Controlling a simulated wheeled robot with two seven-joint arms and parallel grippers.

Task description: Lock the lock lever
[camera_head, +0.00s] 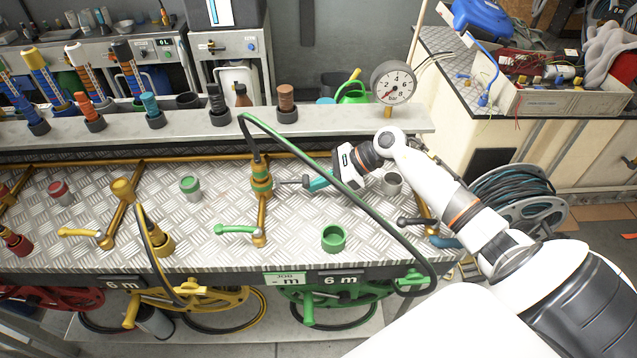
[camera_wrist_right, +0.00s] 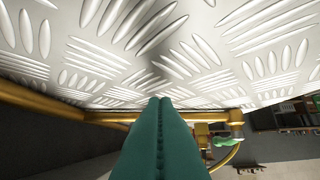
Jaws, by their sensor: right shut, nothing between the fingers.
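My right gripper (camera_head: 311,183) is shut and empty, its teal fingers pointing left just above the checker-plate bench. In the right wrist view its fingers (camera_wrist_right: 158,105) lie together with nothing between them. A short dark lever (camera_head: 290,182) sticks out from the brass coupling (camera_head: 262,180) towards my fingertips; it may be the lock lever. I cannot tell if the fingertips touch it. A green valve handle (camera_head: 236,229) lies left of the brass pipe below. My left gripper is not in view.
A green cup (camera_head: 334,238) and a grey cup (camera_head: 392,183) stand on the plate near my right arm. A black-handled lever (camera_head: 410,221) is at the right edge. A pressure gauge (camera_head: 393,82) stands behind. The yellow valve handle (camera_head: 78,232) is far left.

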